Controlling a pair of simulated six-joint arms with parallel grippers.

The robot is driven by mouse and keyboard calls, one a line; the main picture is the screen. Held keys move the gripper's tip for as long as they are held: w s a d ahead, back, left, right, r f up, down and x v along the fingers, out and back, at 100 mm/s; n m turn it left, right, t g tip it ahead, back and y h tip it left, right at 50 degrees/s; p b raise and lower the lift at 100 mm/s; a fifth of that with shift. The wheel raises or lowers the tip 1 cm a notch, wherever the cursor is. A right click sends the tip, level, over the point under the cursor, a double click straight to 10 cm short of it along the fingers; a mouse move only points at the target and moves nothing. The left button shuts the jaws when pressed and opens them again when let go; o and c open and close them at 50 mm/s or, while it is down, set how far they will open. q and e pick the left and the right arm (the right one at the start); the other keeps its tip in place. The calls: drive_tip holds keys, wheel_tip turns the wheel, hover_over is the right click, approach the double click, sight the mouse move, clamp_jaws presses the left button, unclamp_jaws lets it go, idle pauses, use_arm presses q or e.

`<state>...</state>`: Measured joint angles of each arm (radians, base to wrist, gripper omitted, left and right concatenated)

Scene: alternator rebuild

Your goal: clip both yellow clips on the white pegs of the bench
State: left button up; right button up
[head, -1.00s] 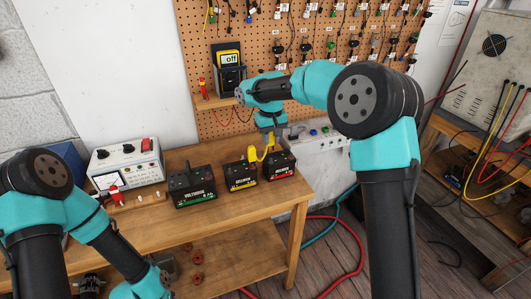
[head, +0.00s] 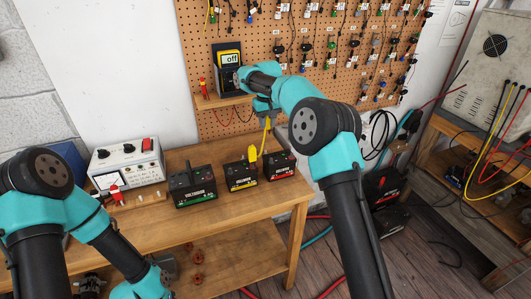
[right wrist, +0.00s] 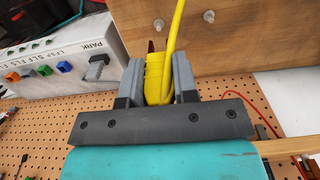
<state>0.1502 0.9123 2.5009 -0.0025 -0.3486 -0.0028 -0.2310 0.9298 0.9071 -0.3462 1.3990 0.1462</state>
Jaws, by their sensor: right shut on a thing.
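My right gripper (head: 266,114) is shut on a yellow clip (right wrist: 157,78), seen between the jaws in the right wrist view with its yellow cable rising from it. In the head view the yellow cable hangs below the gripper, above the batteries. Another yellow piece, apparently the other clip (head: 252,154), is at the yellow-labelled battery (head: 241,176). Small white pegs (head: 141,197) stand on a wooden strip in front of the white meter box. My left arm is low at the left; its fingertips cannot be made out.
A green-labelled battery (head: 193,188) and a red-labelled battery (head: 279,166) flank the yellow-labelled one. Red clips (head: 116,194) sit by the white meter box (head: 126,165). A yellow multimeter (head: 229,60) stands on a small shelf against the pegboard. The bench front is mostly clear.

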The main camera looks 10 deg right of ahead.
drive_tip(key=shift+w+d+f, duration=0.1)
drive_tip(key=shift+w+d, duration=0.05)
drive_tip(key=shift+w, duration=1.9)
drive_tip(key=shift+f, duration=0.1)
drive_tip(key=shift+f, duration=4.7)
drive_tip(key=shift+f, duration=0.15)
drive_tip(key=shift+f, duration=1.05)
drive_tip(key=o, duration=0.8)
drive_tip(key=shift+r, duration=0.1)
drive_tip(key=shift+r, duration=4.15)
